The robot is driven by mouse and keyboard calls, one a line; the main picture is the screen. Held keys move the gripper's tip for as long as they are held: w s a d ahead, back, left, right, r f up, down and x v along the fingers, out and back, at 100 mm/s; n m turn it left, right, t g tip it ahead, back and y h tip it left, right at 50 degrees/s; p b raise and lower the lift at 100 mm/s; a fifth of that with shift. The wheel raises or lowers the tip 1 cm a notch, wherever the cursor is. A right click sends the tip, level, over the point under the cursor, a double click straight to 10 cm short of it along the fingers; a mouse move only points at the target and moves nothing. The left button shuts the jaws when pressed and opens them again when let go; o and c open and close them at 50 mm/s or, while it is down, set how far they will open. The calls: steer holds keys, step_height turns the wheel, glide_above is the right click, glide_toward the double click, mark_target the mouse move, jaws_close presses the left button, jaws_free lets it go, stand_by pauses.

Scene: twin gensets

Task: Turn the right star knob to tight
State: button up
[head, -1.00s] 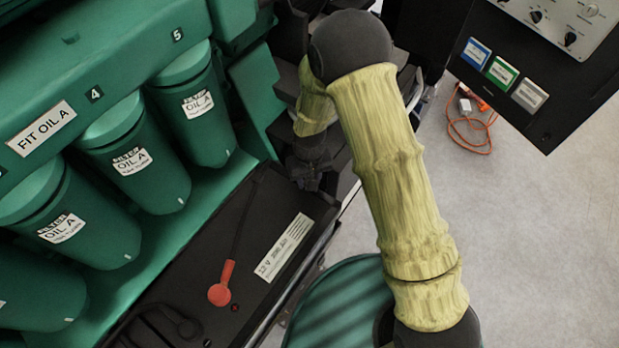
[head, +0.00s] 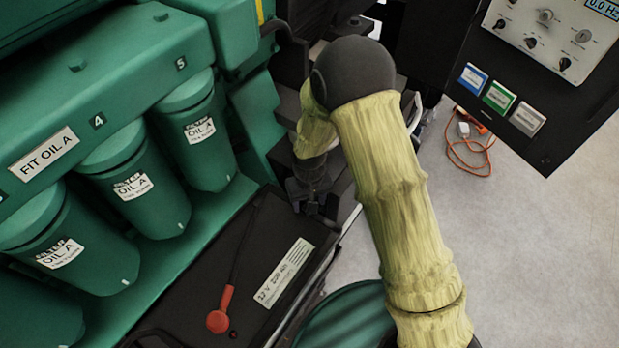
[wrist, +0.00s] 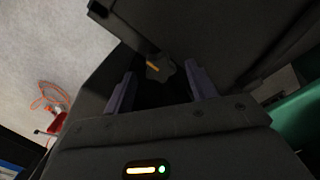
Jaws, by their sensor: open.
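A dark star knob (wrist: 161,68) with an orange mark beside its middle shows in the wrist view, on or in front of a dark panel. It lies between the two fingers of my gripper (wrist: 159,72), which are open and stand apart on either side of it. I cannot tell how deep the knob sits between the fingers. In the head view my gripper (head: 308,197) points down beside the dark machinery, and my arm hides the knob there.
Green oil filters (head: 150,195) stand at the left. A black battery (head: 225,270) with a red terminal cap (head: 219,312) lies below. A control panel (head: 540,70) hangs at upper right. An orange cable (head: 470,150) lies on the open floor at right.

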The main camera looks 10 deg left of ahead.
step_height(320, 180, up, 16)
stand_by(0.4)
steer(key=shift+d+r, duration=0.1)
stand_by(0.3)
steer(key=s+d+r+m+t+p, duration=0.1)
steer(key=s+d+r+m+p, duration=0.1)
steer(key=d, duration=0.6)
steer(key=s+d+r+m+p, duration=0.2)
steer(key=d+r, duration=0.3)
steer(key=d, duration=0.4)
steer(key=s+d+r+m+t+p, duration=0.1)
steer(key=s+d+r+m, duration=0.1)
steer(key=d, duration=0.6)
steer(key=shift+s+d+r+t+p, duration=0.3)
steer(key=shift+s+r+p, duration=0.1)
steer(key=shift+s+r, duration=0.3)
steer(key=shift+w, duration=0.1)
steer(key=c, duration=0.5)
steer(key=shift+o, duration=0.2)
steer(key=shift+w, duration=0.15)
